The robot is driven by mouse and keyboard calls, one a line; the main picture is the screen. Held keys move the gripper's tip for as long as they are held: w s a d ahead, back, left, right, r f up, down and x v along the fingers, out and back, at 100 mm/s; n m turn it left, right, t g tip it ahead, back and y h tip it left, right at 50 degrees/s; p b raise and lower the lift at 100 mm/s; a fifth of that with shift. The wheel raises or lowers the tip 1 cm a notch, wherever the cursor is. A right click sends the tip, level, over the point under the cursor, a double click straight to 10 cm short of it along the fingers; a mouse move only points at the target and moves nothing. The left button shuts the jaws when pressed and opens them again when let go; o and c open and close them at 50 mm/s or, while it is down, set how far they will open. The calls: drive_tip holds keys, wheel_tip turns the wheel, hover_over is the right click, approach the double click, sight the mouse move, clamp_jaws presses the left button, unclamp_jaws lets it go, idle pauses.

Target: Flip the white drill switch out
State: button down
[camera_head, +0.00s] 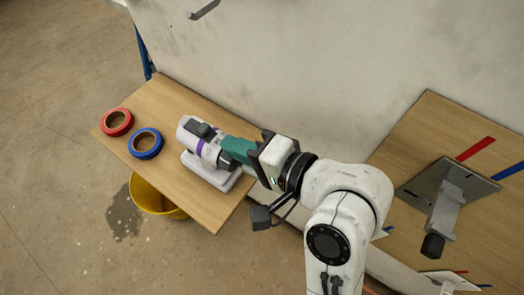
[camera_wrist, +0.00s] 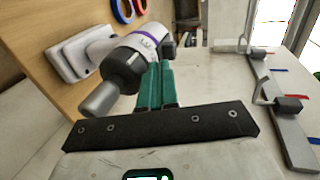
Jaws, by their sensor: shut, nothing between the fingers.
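The white drill (camera_head: 192,137) with a purple band stands on its pale base (camera_head: 215,175) on the wooden table. In the wrist view the drill body (camera_wrist: 128,55) is at upper centre left, its dark chuck and grey nose pointing lower left. A dark block sits on the drill's top in the head view (camera_head: 202,129); I cannot tell whether it is the switch. My gripper (camera_head: 228,150) has green fingers, shut and empty, with their tips close beside the drill. The wrist view shows the tips (camera_wrist: 160,68) by the drill's right side; contact is unclear.
A red tape roll (camera_head: 117,122) and a blue tape roll (camera_head: 145,143) lie left of the drill. A yellow bucket (camera_head: 150,197) stands below the table. A wall runs behind the table. A wooden board with a grey metal bracket (camera_head: 445,205) is at right.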

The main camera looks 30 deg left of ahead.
sight(204, 128)
drive_tip(key=shift+w+a, duration=0.1)
drive_tip(key=shift+a, duration=1.6)
drive_tip(key=shift+w+a+p, duration=0.15)
drive_tip(key=shift+a+p, duration=0.85)
drive_tip(key=shift+a, duration=0.65)
